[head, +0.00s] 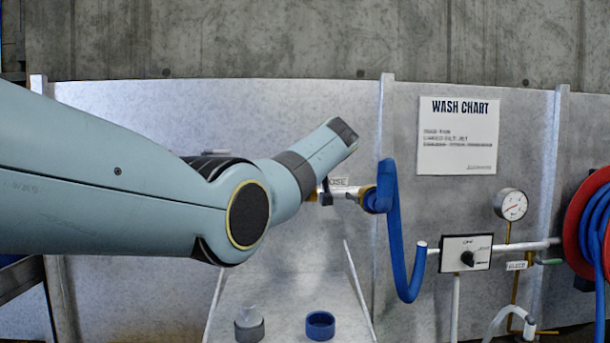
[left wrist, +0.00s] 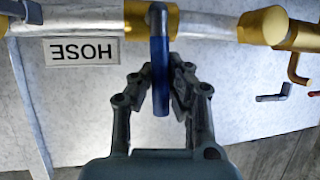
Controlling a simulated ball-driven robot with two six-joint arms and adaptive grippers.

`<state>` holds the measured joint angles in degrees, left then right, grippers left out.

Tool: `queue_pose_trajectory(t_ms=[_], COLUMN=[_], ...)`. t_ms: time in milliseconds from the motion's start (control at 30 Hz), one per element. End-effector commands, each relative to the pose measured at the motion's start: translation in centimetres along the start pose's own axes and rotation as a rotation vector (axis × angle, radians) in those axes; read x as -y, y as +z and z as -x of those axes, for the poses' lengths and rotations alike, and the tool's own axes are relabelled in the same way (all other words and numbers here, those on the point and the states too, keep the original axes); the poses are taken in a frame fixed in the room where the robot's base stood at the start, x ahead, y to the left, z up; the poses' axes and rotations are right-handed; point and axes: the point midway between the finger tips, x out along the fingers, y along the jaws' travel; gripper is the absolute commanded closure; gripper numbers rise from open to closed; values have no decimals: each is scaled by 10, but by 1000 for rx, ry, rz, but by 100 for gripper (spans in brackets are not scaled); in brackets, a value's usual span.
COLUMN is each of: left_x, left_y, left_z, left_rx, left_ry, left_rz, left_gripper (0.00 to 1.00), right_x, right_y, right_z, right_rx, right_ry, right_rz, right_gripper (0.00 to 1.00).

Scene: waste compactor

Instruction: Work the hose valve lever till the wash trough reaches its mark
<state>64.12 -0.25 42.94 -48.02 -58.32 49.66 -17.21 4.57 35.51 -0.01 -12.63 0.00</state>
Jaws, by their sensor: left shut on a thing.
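In the left wrist view, which looks upside down, a blue valve lever (left wrist: 160,70) stands across a pale pipe beside a HOSE label (left wrist: 82,51). My left gripper (left wrist: 160,92) is shut on this lever, one finger on each side. A grey metal trough-like shape (head: 355,285) with sloping sides is at the bottom centre; I cannot make out a water level or mark. My right gripper is not in view.
A blue hose (head: 394,240) hangs from the pipe fitting right of my arm. Further right are a knob panel (head: 466,252), a gauge (head: 511,204) and a red hose reel (head: 592,225). A blue ring (head: 320,325) and a grey cup (head: 249,322) are at the bottom.

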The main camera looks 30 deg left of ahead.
Motion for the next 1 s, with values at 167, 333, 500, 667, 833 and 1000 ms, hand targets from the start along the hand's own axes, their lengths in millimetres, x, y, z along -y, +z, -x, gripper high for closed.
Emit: queue_pose_trajectory(t_ms=[167, 333, 500, 667, 833, 1000], left_x=[-4, -3, -2, -2, -2, -4], left_y=[-4, -2, -1, -1, 0, 0], left_z=[3, 2, 1, 6, 25, 61], left_rx=[-5, -3, -1, -2, -2, -2], left_ry=[12, 8, 5, 5, 6, 10], left_rz=[8, 5, 3, 4, 4, 6], left_gripper=[76, 60, 60, 60, 60, 60], right_x=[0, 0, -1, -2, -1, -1], right_y=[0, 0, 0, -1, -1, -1], right_z=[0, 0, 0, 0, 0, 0], right_rx=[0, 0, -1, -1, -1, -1], right_ry=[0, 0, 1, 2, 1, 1], right_rz=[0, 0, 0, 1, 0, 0], right_gripper=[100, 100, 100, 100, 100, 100])
